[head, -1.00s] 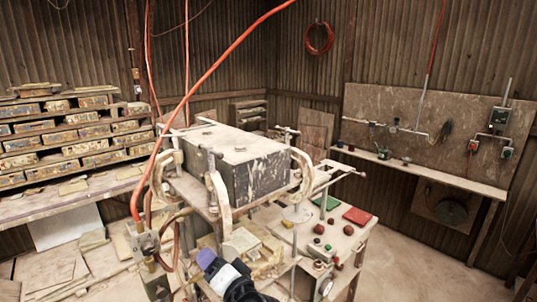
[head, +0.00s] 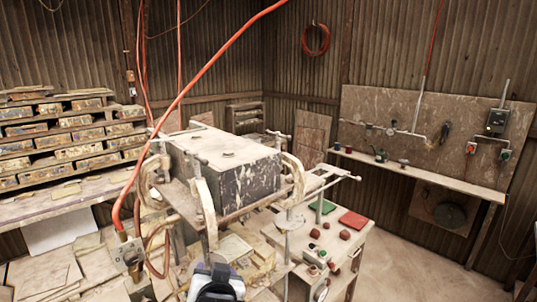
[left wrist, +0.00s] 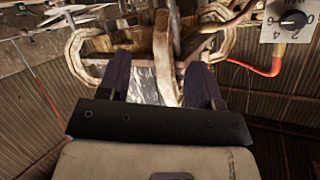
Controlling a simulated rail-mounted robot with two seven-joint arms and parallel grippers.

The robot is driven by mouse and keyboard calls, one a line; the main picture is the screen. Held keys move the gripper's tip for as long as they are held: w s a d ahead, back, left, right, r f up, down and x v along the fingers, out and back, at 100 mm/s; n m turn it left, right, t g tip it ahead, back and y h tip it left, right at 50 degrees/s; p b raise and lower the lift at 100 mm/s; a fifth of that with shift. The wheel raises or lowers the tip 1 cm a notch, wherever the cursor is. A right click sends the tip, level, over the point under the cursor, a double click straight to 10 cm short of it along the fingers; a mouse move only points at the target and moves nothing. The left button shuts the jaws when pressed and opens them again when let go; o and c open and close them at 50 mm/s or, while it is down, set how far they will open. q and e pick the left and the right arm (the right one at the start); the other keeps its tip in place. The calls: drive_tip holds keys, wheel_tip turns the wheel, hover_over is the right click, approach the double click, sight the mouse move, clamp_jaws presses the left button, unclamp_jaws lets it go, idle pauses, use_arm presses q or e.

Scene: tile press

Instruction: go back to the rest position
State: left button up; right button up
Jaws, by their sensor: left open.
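The tile press, with a dark scuffed metal block (head: 245,180) on its frame, stands in the middle of the head view. My left gripper (head: 217,264) is at the bottom of that view, in front of the press's lower part, seen from behind and partly cut off by the frame edge. In the left wrist view its two dark purple fingers (left wrist: 160,88) are spread apart with nothing held between them. Parts of the press frame and hose lie beyond the fingertips there. My right gripper is in neither view.
A green tile (head: 322,207), a red tile (head: 353,220) and several reddish lumps (head: 345,235) lie on the bench right of the press. An orange hose (head: 190,85) hangs across the left. A rack of moulds (head: 70,133) stands left. Floor at right is clear.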

use_arm(q)
drive_tip(key=s+a+f+g+h+p, duration=0.1)
drive_tip(key=s+a+f+g+p, duration=0.2)
drive_tip(key=s+f, duration=0.4)
drive_tip(key=s+a+f+g+h+p, duration=0.1)
drive_tip(key=s+a+f+g+p, duration=0.2)
drive_tip(key=s, duration=1.6)
drive_tip(key=s+a+f+g+h+p, duration=0.2)
drive_tip(key=s+a+f+g+p, duration=0.1)
drive_tip(key=s+f, duration=0.9)
drive_tip(key=shift+s+a+m+p, duration=0.4)
drive_tip(key=shift+s+a+p, duration=0.25)
drive_tip(key=shift+p, duration=0.35)
drive_tip(key=shift+w, duration=0.15)
